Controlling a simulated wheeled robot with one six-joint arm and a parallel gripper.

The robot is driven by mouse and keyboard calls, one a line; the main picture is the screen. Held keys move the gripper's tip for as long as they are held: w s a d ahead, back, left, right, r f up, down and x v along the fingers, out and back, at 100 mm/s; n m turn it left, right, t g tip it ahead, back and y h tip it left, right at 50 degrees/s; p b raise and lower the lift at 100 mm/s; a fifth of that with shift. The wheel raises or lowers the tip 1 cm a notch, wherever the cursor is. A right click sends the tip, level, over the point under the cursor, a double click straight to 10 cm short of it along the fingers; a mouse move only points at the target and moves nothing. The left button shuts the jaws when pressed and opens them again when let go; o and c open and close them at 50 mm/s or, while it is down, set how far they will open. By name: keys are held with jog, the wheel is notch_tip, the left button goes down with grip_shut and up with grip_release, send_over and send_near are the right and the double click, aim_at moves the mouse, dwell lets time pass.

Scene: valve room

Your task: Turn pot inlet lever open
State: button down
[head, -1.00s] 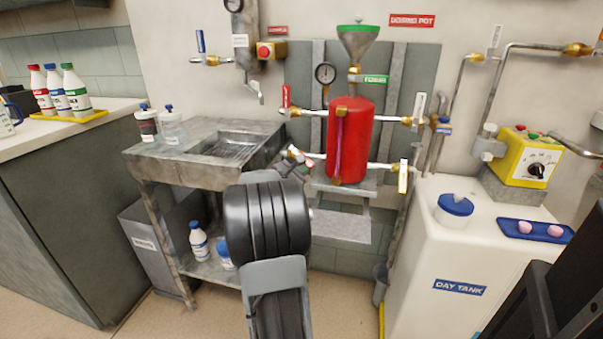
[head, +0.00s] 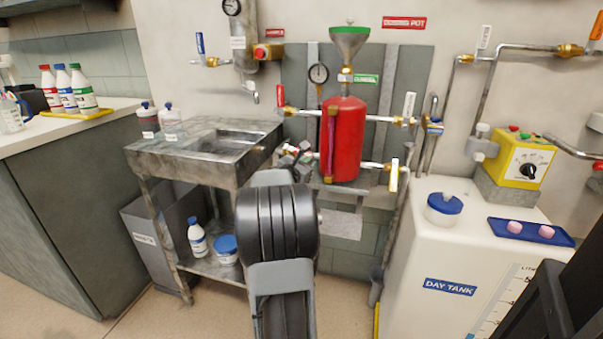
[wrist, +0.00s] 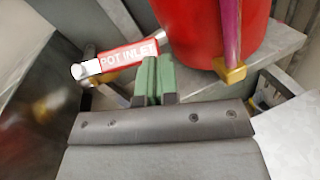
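The pot inlet lever (wrist: 122,56), a red handle with white "POT INLET" lettering, lies slanted in the wrist view, left of the red pot (wrist: 207,28). Its pale pivot end is at the left and its other end is near my fingertips. My gripper (wrist: 160,64) has its green pads close together with nothing visible between them. The pads are just below the lever's right end; I cannot tell whether they touch it. In the head view my gripper (head: 303,152) is at the lower left pipe of the pot (head: 344,135) and hides the lever.
A steel sink (head: 230,140) stands left of the pot. The white day tank (head: 440,250) stands at the right, with a blue tray (head: 530,232) on top. Another red lever (head: 280,95) stands upright on the upper left pipe. Floor shows at the lower left.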

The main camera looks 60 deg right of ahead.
jog(key=shift+s+d+r, duration=0.1)
jog(key=shift+d+r, duration=0.5)
jog(key=shift+d, duration=0.1)
jog(key=shift+s+d+r, duration=0.1)
dwell(0.4)
jog(key=s+a+b, duration=0.1)
jog(key=s+a, duration=0.1)
jog(key=a, duration=0.7)
jog(key=s+a+b, duration=0.1)
jog(key=s+a, duration=0.2)
jog(key=a, duration=0.7)
jog(key=shift+s, duration=0.35)
jog(key=shift+a, duration=0.15)
